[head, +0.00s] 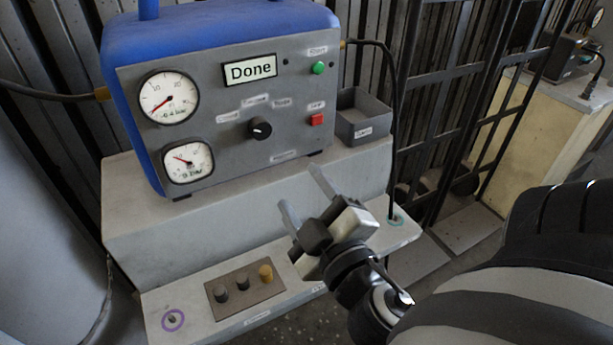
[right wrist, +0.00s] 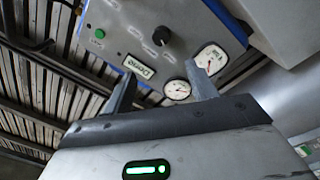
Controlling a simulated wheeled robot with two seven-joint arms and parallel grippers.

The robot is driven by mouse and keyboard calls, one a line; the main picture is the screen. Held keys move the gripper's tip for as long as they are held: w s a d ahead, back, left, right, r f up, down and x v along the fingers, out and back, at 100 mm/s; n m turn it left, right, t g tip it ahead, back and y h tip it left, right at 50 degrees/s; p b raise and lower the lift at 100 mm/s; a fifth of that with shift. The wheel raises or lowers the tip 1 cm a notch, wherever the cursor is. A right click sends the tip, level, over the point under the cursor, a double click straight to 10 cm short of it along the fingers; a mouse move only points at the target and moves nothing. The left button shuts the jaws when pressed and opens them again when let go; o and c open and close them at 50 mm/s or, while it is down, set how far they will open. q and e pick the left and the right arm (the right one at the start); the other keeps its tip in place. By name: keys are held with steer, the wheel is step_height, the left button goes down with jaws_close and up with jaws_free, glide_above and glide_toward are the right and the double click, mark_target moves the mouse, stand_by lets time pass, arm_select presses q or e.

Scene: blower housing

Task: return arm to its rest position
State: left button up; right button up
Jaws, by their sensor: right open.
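My right gripper (head: 305,192) is open and empty in the head view. It hangs in front of the blue and grey machine (head: 225,90), over the light grey bench, apart from the machine's panel. The right wrist view shows its two spread fingers (right wrist: 160,92) with nothing between them and the panel beyond. The panel's display (head: 250,70) reads "Done". It has two round gauges, a black knob (head: 260,128), a green button (head: 318,68) and a red button (head: 316,119). My left gripper is not in view.
A small grey open bin (head: 362,127) stands right of the machine. A plate with several plugs (head: 244,288) lies on the bench's lower front step (head: 205,325). A black hose runs down at the right to that step. A black metal rack (head: 455,90) stands further right.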

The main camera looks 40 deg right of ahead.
steer(key=shift+s+a+f, duration=0.1)
steer(key=shift+s+a, duration=0.05)
steer(key=shift+s, duration=0.15)
stand_by(0.4)
steer(key=s+a+f+m+g+y, duration=0.1)
steer(key=a+f+m+g+y, duration=0.1)
steer(key=f, duration=0.8)
steer(key=s+a+f+m+g+y, duration=0.1)
steer(key=a+f+m+g+y, duration=0.1)
steer(key=a+f+g+y, duration=0.3)
steer(key=a+f+y, duration=0.1)
steer(key=a+f, duration=0.3)
steer(key=f, duration=0.2)
steer(key=shift+a+m+g, duration=0.2)
steer(key=shift+m+g, duration=0.1)
steer(key=shift+f, duration=0.1)
